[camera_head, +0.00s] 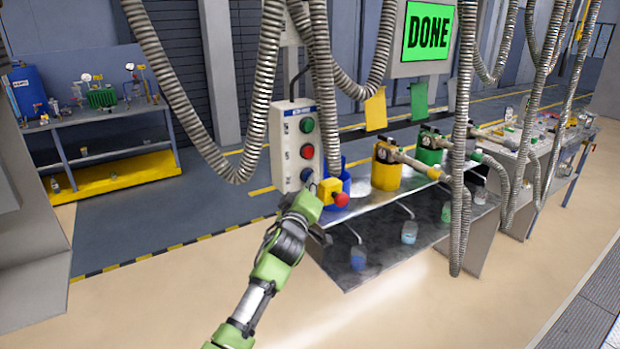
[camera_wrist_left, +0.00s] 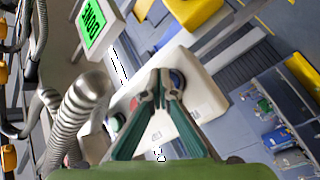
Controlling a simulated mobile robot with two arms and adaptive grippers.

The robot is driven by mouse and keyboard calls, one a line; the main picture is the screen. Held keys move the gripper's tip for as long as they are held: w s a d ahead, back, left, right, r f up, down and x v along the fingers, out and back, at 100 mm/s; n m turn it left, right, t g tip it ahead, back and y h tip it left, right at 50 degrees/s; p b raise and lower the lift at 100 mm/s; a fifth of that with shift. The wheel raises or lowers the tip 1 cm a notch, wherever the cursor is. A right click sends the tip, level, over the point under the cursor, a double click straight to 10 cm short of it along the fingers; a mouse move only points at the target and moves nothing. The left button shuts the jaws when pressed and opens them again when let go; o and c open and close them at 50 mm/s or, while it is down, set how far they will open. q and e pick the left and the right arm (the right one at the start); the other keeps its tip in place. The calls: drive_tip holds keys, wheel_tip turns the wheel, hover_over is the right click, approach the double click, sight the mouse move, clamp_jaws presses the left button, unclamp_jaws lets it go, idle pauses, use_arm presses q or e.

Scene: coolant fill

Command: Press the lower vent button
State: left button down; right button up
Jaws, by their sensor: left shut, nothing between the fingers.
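A white button box (camera_head: 282,141) hangs upright left of centre in the head view. It carries a green button (camera_head: 306,125) on top, a red button (camera_head: 306,151) in the middle and a dark blue button (camera_head: 307,174) at the bottom. My left gripper (camera_head: 312,187) is shut and empty, its tips close to the lower blue button. In the left wrist view the fingertips (camera_wrist_left: 161,74) lie beside the blue button (camera_wrist_left: 178,78) and overlap its edge; I cannot tell whether they touch it. The fingers hide part of the box face. My right gripper is not in view.
A yellow box with a red mushroom button (camera_head: 341,199) sits just right of my left gripper. Grey corrugated hoses (camera_head: 262,95) hang around the button box. A metal bench (camera_head: 375,205) holds yellow and green canisters. A screen (camera_head: 427,31) reads DONE.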

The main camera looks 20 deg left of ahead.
use_arm(q)
drive_tip(key=shift+s+d, duration=0.55)
drive_tip(key=shift+d, duration=0.05)
drive_tip(key=shift+d, duration=0.1)
drive_tip(key=shift+s+d, duration=0.75)
drive_tip(key=shift+d, duration=0.2)
drive_tip(key=shift+s+d, duration=0.75)
drive_tip(key=shift+d, duration=0.2)
drive_tip(key=shift+f, duration=0.1)
